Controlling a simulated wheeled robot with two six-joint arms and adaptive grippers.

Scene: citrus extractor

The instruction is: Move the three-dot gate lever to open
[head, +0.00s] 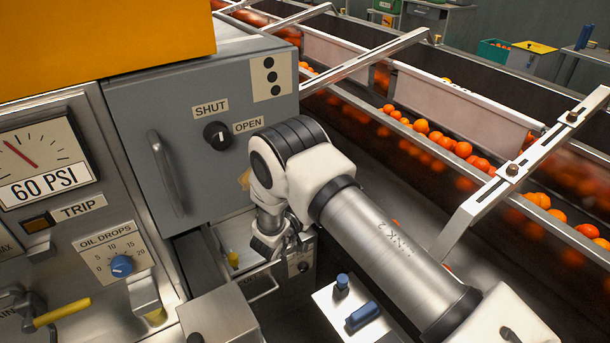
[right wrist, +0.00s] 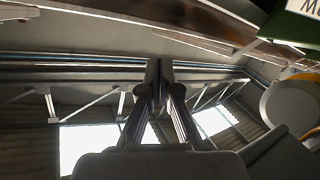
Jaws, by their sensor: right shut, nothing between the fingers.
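A three-dot plate (head: 271,77) is at the upper right of a grey cabinet door (head: 130,100) in the head view. Below it is a round black knob (head: 217,135) between the labels SHUT and OPEN; its white mark looks roughly upright, on the SHUT side. I cannot tell a separate gate lever apart; a small yellow handle (head: 233,258) shows low beside my right arm. In the right wrist view my right gripper (right wrist: 160,70) is shut and empty, apart from anything. My left gripper is out of view.
A gauge panel with an oil-drops dial (head: 121,266) and a yellow-handled valve (head: 62,312) stands at the left. A conveyor (head: 360,100) with oranges runs along the right. A blue-handled panel (head: 362,315) is at the bottom. The right wrist view shows roof beams and bright windows.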

